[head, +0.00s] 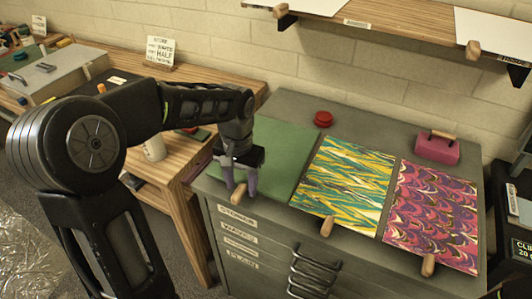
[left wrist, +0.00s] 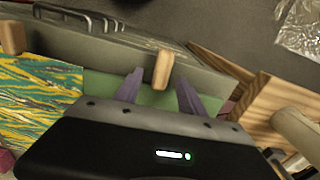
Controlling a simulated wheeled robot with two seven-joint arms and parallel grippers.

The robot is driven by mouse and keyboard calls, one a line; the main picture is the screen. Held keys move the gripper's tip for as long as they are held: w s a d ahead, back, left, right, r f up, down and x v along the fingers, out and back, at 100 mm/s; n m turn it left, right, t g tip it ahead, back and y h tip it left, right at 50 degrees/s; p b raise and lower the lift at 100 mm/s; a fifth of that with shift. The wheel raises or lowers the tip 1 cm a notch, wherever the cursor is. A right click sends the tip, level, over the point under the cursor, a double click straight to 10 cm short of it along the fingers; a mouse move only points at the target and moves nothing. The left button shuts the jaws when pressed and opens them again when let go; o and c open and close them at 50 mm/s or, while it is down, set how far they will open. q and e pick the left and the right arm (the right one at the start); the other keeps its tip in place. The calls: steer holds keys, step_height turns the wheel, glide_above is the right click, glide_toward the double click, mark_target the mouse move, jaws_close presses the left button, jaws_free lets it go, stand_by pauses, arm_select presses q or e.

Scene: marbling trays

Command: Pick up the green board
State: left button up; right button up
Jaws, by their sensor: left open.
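The green board (head: 283,150) lies flat on the left part of the grey cabinet top. Its wooden handle (head: 239,193) sticks out past the cabinet's front edge. My left gripper (head: 241,188) is open over the front of the board, with its purple fingers pointing down around the handle. In the left wrist view the handle (left wrist: 163,70) stands between the two spread fingers (left wrist: 158,92), with gaps on both sides. A strip of the green board (left wrist: 100,84) shows behind the fingers. Whether the fingers touch the board is unclear. My right gripper is not in view.
A yellow-green patterned board (head: 345,180) and a pink patterned board (head: 435,210) lie to the right, each with a wooden handle. A red round object (head: 323,118) and a pink block with a handle (head: 437,149) sit behind. A wooden table (head: 175,170) stands left.

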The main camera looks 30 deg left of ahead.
arm_select(q)
jaws_close()
stand_by(0.5)
